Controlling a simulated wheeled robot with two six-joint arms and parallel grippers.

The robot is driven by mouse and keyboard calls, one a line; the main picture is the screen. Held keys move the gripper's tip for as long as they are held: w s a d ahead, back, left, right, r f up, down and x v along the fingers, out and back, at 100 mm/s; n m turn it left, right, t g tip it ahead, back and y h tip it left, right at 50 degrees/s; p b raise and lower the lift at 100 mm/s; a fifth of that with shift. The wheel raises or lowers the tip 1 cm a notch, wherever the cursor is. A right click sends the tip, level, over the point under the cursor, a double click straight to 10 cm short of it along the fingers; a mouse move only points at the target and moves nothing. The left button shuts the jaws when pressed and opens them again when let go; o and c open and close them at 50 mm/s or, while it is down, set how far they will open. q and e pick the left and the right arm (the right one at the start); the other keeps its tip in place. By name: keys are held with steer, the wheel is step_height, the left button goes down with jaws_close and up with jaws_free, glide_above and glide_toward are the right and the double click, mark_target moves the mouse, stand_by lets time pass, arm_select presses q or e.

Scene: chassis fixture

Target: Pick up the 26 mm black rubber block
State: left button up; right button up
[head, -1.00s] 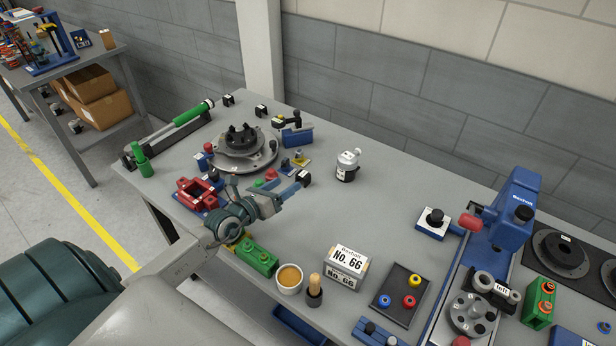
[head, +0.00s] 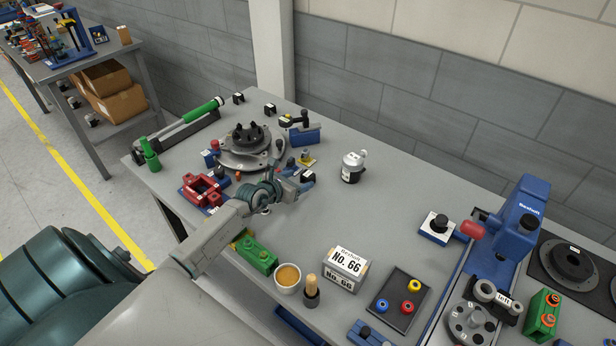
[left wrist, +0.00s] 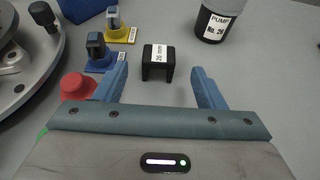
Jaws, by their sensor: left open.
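The 26 mm black rubber block (left wrist: 158,62) stands on the grey bench, its white label reading "26 mm" in the left wrist view. It is a small block with a gap between two legs. In the head view the block (head: 308,176) is partly hidden by my left gripper (head: 304,182). Visible gaps separate both fingers from the block. My right gripper is in neither view.
A red knob (left wrist: 77,86) and blue clamp piece (left wrist: 98,52) sit close to the left finger in the wrist view. A pump bottle (head: 352,167) stands behind right. Other black blocks (head: 270,109) lie at the back.

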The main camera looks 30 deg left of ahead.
mark_target(305, 177)
arm_select(q)
steer(key=x, duration=0.3)
steer(key=shift+w+f, duration=0.1)
steer(key=shift+w, duration=0.1)
steer(key=shift+s, duration=0.15)
steer(key=c, duration=1.1)
